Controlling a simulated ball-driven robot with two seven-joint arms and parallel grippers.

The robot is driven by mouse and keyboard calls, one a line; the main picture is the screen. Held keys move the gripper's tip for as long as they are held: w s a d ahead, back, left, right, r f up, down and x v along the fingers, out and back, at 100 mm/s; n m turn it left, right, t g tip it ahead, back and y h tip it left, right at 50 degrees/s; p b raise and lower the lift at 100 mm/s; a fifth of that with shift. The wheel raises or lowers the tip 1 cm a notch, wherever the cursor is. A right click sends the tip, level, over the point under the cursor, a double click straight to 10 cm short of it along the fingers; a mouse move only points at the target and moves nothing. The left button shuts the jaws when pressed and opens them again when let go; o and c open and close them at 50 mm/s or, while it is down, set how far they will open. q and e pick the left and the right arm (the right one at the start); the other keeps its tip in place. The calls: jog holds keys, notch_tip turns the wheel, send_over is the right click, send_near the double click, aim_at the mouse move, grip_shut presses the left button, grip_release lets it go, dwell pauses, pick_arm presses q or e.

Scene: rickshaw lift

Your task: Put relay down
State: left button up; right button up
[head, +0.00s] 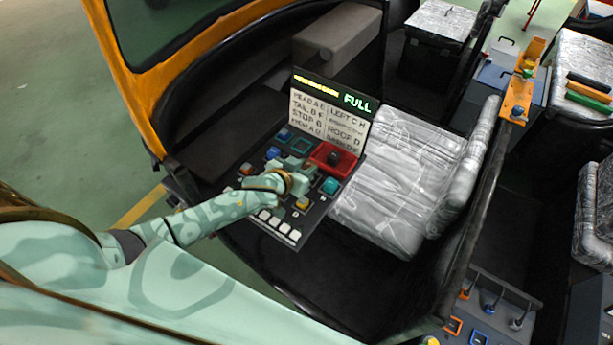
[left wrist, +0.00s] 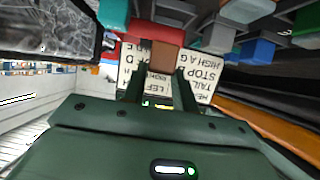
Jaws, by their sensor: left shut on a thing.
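My left gripper (head: 300,172) reaches over the dark control panel (head: 262,222) in the cab, with its fingers low among the panel's coloured blocks. In the left wrist view the two dark fingers (left wrist: 158,88) are shut on a brown block (left wrist: 155,58), which seems to be the relay. In the head view my gripper hides it. I cannot tell whether the block touches the panel. A red square housing with a dark knob (head: 333,157) lies just right of the gripper. My right gripper is in neither view.
A lettered card (head: 327,116) with a lit FULL display stands behind the panel. Blue and teal blocks, such as the teal one (head: 330,186), crowd around the gripper. A plastic-wrapped seat (head: 405,180) is at right. The orange cab frame (head: 120,75) rises at left.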

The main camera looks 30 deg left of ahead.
pick_arm(q)
jog(key=shift+w+f, duration=0.5)
jog(key=shift+f, duration=0.1)
jog(key=shift+f+b, duration=0.8)
jog(key=shift+f, duration=0.7)
jog(key=shift+f, duration=0.15)
jog(key=o, duration=1)
jog(key=shift+c, duration=0.2)
